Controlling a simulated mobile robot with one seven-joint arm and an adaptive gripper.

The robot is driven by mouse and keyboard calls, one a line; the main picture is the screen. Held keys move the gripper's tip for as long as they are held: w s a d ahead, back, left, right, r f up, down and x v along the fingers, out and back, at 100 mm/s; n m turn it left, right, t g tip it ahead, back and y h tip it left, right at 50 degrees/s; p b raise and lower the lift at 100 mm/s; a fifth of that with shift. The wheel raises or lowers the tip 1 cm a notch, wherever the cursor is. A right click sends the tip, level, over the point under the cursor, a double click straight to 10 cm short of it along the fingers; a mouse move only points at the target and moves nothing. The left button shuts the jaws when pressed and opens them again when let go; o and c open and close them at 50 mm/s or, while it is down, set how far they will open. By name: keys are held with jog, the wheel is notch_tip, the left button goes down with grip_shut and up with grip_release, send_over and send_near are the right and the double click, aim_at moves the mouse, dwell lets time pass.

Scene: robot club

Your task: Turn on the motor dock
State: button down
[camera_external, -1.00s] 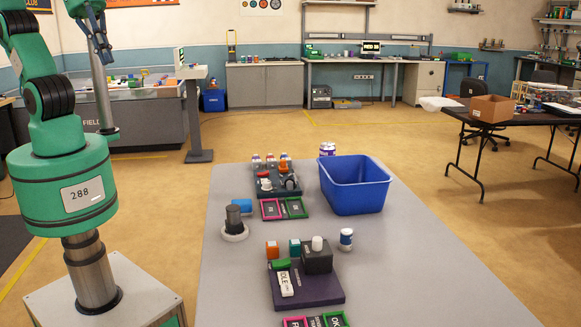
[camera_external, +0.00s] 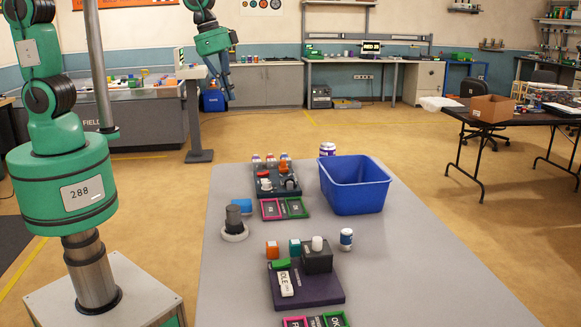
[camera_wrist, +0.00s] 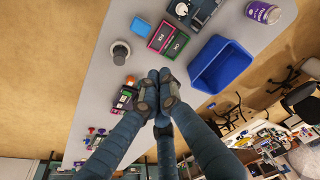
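Two devices stand on the grey table, and no readable label says which is the motor dock. The nearer has a purple base (camera_external: 318,291), a dark box with a white knob (camera_external: 317,244), a green part and a white "IDLE" plate (camera_external: 286,284). The farther has a dark teal base (camera_external: 262,188) with red and grey parts; its edge shows in the wrist view (camera_wrist: 208,10). My gripper (camera_external: 228,95) is in the air beyond the table's far left end, apart from both. In the wrist view my fingertips (camera_wrist: 157,92) are together and empty, partly hiding the nearer device.
A blue bin (camera_external: 356,190) stands right of the farther device. Pink and green framed panels (camera_external: 283,208) lie before that device. A grey cylinder on a white ring (camera_external: 234,225) is at left, and a small bottle (camera_external: 346,239) stands near the nearer device. The table's right side is clear.

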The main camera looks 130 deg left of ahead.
jog(key=s+a+f+n, duration=0.1)
jog(key=s+a+f, duration=0.1)
jog(key=a+f, duration=0.7)
jog(key=n+g, duration=0.1)
jog(key=n, duration=0.1)
send_over(267, 173)
jog(key=s+d, duration=0.2)
notch_tip(267, 173, down, 9)
jog(key=shift+s+a+f, duration=0.1)
jog(key=shift+a+f, duration=0.05)
jog(key=shift+a, duration=0.1)
jog(key=shift+f, duration=0.1)
jog(key=f, duration=0.4)
jog(key=w+a+f+b, duration=0.1)
jog(key=f, duration=0.4)
jog(key=f+b, duration=0.1)
jog(key=f, duration=0.3)
jog(key=shift+w+a+f, duration=0.25)
jog(key=shift+w+f, duration=0.05)
jog(key=shift+w+f+g+h+p, duration=0.1)
jog(key=shift+f+g+h+p, duration=0.05)
jog(key=shift+g+h+p, duration=0.15)
